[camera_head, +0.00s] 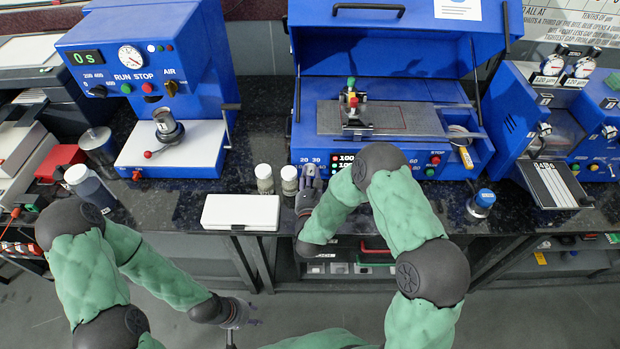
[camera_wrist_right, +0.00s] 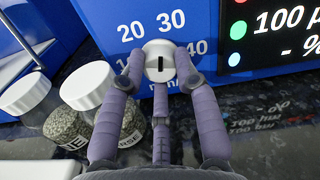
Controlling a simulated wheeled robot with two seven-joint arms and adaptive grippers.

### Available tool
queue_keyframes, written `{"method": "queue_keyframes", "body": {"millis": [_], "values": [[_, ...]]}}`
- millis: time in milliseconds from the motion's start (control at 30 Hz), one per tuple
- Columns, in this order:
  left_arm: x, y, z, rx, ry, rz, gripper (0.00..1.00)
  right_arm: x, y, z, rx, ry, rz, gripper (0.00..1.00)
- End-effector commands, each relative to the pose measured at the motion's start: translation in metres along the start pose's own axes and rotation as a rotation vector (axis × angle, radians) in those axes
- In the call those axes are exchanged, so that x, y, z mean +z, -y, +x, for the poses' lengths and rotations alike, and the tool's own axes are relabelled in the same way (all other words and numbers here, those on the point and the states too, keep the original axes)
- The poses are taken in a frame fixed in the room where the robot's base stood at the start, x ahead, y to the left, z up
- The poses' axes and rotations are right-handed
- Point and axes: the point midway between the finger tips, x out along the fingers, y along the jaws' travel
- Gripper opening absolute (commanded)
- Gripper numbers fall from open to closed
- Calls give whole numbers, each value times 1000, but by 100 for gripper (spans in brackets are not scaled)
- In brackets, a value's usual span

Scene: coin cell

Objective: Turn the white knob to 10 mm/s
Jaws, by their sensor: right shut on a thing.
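The white knob (camera_wrist_right: 160,62) is on the blue front panel of the middle machine, with a short black mark on its face that stands about upright. Numbers 20, 30 and 40 show around it; the lower left number is mostly hidden by a finger. My right gripper (camera_wrist_right: 160,80) is shut on the knob, with purple-grey fingers at its left, right and below. In the head view my right gripper (camera_head: 309,178) is at this panel and hides the knob. My left gripper (camera_head: 240,318) hangs empty in front of the bench, its fingers spread.
Two white-lidded jars (camera_wrist_right: 88,86) stand close left of my right gripper. A white case (camera_head: 241,212) lies at the bench's front edge. The machine's lit display (camera_wrist_right: 280,30) is right of the knob. A blue-capped jar (camera_head: 481,201) stands further right.

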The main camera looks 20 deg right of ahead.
Motion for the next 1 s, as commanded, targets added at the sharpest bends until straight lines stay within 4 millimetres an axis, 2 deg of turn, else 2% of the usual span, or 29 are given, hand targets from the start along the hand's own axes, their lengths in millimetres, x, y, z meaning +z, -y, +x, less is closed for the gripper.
{"method": "queue_keyframes", "body": {"millis": [300, 1000], "values": [[-1, 7, 21, 0, 0, 0, 40, -2, -1, 0, -1, 2, -299, 0], [-2, 18, 51, 0, 0, 0, 40, -1, -1, 0, 0, 1, -963, 0]]}}
